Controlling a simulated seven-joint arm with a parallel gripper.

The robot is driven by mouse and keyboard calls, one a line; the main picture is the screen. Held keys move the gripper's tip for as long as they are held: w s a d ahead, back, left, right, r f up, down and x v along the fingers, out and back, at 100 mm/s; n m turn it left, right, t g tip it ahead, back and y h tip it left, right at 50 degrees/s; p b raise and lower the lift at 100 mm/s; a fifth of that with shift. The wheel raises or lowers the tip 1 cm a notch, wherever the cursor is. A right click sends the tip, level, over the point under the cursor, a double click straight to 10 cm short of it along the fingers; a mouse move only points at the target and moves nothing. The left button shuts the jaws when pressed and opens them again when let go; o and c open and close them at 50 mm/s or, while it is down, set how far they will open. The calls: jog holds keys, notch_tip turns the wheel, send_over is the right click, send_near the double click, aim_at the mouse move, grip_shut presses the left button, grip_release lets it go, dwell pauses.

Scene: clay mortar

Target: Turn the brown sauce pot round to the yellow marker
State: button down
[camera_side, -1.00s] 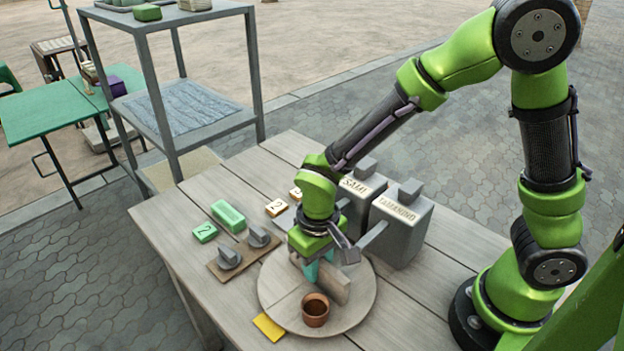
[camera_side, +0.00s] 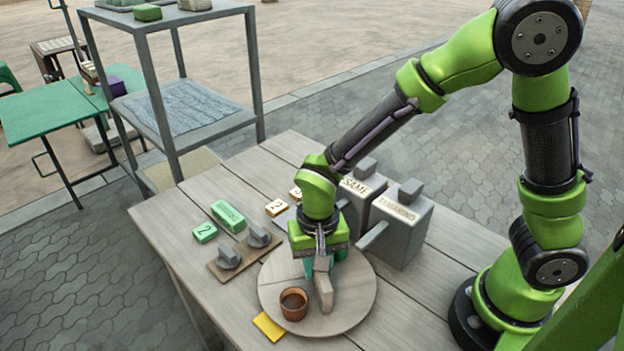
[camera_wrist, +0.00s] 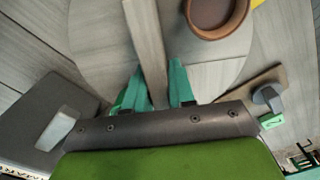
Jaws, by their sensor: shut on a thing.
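The brown sauce pot (camera_side: 294,304) stands upright near the front left rim of the round wooden turntable (camera_side: 352,312). It also shows in the wrist view (camera_wrist: 215,14). The yellow marker (camera_side: 268,327) lies flat on the table just outside the rim, close to the pot. Its corner shows in the wrist view (camera_wrist: 258,2). The pot is apart from the fingers.
Two grey dispensers (camera_side: 402,222) with protruding handles stand behind the turntable. The table's front left is clear.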

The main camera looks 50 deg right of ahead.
jog(key=shift+r+m, duration=0.1)
jog(key=shift+m, duration=1.1)
jog(key=c, duration=1)
grip_release()
jog(key=shift+c, duration=0.2)
notch_tip(320, 180, up, 17)
